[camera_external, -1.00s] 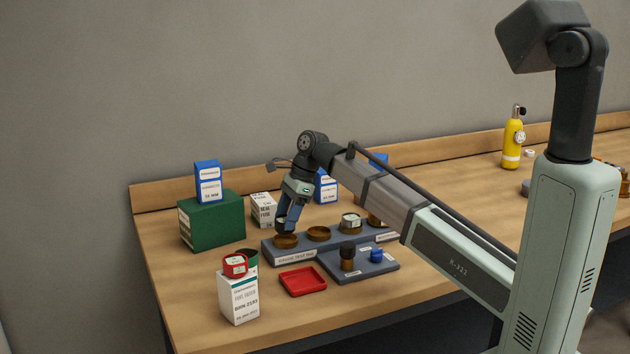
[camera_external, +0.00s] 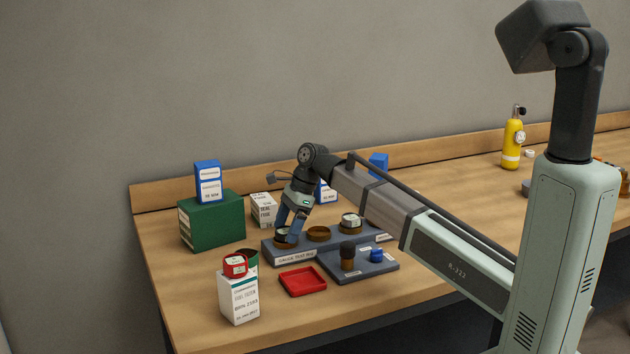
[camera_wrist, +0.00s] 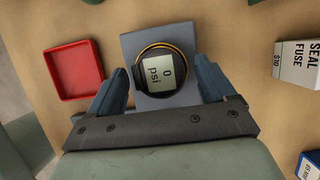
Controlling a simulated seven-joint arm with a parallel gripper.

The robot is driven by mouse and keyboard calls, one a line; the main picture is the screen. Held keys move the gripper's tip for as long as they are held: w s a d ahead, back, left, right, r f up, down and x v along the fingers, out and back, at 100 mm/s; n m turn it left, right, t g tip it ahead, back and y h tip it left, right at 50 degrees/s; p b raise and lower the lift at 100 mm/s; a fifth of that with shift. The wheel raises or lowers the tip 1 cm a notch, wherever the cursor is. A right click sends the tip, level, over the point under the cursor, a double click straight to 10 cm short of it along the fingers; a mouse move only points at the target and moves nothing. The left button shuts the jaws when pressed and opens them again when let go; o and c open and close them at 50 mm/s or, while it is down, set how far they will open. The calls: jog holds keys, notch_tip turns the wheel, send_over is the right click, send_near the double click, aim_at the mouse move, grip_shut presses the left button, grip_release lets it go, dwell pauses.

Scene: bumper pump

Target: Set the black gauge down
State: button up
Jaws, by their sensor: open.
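The black gauge (camera_wrist: 161,70), with a pale face reading "0 psi", sits in a round brass-rimmed holder at one end of the grey gauge stand (camera_wrist: 130,42). In the external view the gauge (camera_external: 281,235) is in the leftmost holder of the stand (camera_external: 296,256), partly hidden by a finger. My gripper (camera_wrist: 166,85) is open. Its blue fingers are on either side of the gauge, with a visible gap to each side in the wrist view. In the external view my gripper (camera_external: 291,236) is low over that holder.
The middle holder (camera_external: 319,233) is empty; another gauge (camera_external: 350,220) sits in the holder to its right. A red tray (camera_external: 303,281) lies in front. A red gauge (camera_external: 235,265) rests on a white box (camera_external: 239,297). A green box (camera_external: 211,222) and a seal-fuse box (camera_external: 263,210) stand behind.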

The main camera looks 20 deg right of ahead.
jog(key=shift+r, duration=0.15)
jog(key=v, duration=1.2)
